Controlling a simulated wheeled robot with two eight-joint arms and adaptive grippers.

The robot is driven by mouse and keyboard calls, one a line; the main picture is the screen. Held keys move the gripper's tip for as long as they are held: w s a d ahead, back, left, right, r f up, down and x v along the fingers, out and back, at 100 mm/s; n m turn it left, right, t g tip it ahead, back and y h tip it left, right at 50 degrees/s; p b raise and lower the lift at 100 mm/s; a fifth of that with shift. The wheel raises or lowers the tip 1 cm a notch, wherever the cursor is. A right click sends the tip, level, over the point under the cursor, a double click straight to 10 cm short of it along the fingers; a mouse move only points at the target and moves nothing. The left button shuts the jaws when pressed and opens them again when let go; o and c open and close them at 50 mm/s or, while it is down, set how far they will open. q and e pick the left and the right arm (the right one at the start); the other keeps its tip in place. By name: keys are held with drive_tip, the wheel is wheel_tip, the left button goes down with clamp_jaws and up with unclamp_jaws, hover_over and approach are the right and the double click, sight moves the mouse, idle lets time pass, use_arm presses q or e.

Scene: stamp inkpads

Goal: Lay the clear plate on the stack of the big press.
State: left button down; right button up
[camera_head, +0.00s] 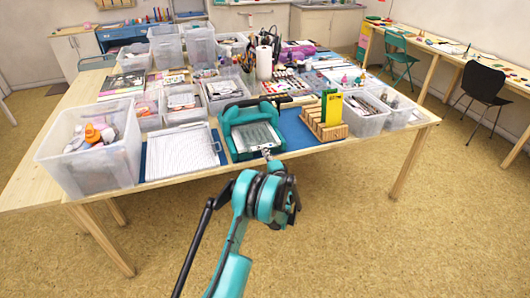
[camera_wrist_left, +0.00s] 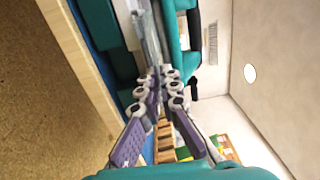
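The big press (camera_head: 228,132) is teal and stands open-framed on the blue mat near the table's front edge. A pale, shiny flat layer (camera_head: 256,138) lies inside its frame; I cannot tell plate from stack there. My left gripper (camera_head: 266,154) is at the press's front edge. In the left wrist view the fingertips (camera_wrist_left: 157,84) are close together on the edge of a thin clear plate (camera_wrist_left: 150,36), which reaches away into the teal frame (camera_wrist_left: 178,50). Whether the plate touches the stack is hidden. My right gripper is not in view.
A wooden rack (camera_head: 322,128) with green and yellow cards stands right of the press. A white grid board (camera_head: 182,152) lies to its left. Clear bins (camera_head: 98,165) (camera_head: 366,122) stand on both sides, and a paper towel roll (camera_head: 264,63) behind.

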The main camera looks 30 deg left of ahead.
use_arm(q)
drive_tip(key=shift+f, duration=0.4)
idle(0.3)
drive_tip(key=c, duration=1.6)
unclamp_jaws()
drive_tip(key=shift+c, duration=0.2)
drive_tip(key=shift+v, duration=2.55)
drive_tip(key=shift+r, duration=0.1)
